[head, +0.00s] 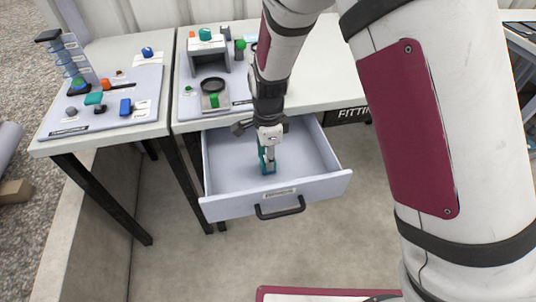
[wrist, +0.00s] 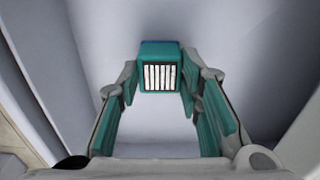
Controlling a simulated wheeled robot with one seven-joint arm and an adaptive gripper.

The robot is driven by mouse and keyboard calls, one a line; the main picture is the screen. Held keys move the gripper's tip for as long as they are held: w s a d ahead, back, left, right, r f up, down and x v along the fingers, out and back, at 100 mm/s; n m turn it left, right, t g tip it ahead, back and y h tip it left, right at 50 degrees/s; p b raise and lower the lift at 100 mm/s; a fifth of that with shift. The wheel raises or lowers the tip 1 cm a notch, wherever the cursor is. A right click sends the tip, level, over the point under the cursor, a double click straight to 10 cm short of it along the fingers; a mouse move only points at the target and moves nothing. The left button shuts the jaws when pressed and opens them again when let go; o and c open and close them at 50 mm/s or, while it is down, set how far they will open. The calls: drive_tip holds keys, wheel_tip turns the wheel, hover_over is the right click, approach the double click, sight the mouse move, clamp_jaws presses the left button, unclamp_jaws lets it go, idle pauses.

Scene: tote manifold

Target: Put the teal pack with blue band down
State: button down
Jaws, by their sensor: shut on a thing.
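The teal pack with blue band (wrist: 160,55) is between my gripper's fingertips in the wrist view, its white slatted end facing the camera. A strip of blue shows along its far edge. My gripper (head: 268,160) is shut on the pack, pointing down inside the open drawer (head: 277,200) in the head view. The fingers have teal pads, and they hide most of the pack in the head view. I cannot tell whether the pack touches the drawer floor.
The drawer is otherwise empty, with a dark handle (head: 280,207) on its front. Above it, the table (head: 316,85) carries a grey fixture (head: 207,60) with small parts. A second table (head: 155,128) at left holds a tray of coloured pieces and a clear rack (head: 72,62).

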drive_tip(key=c, duration=1.1)
unclamp_jaws()
drive_tip(key=shift+f, duration=0.1)
wheel_tip(320, 180, up, 12)
drive_tip(key=shift+r+p, duration=0.15)
drive_tip(key=shift+p, duration=1.1)
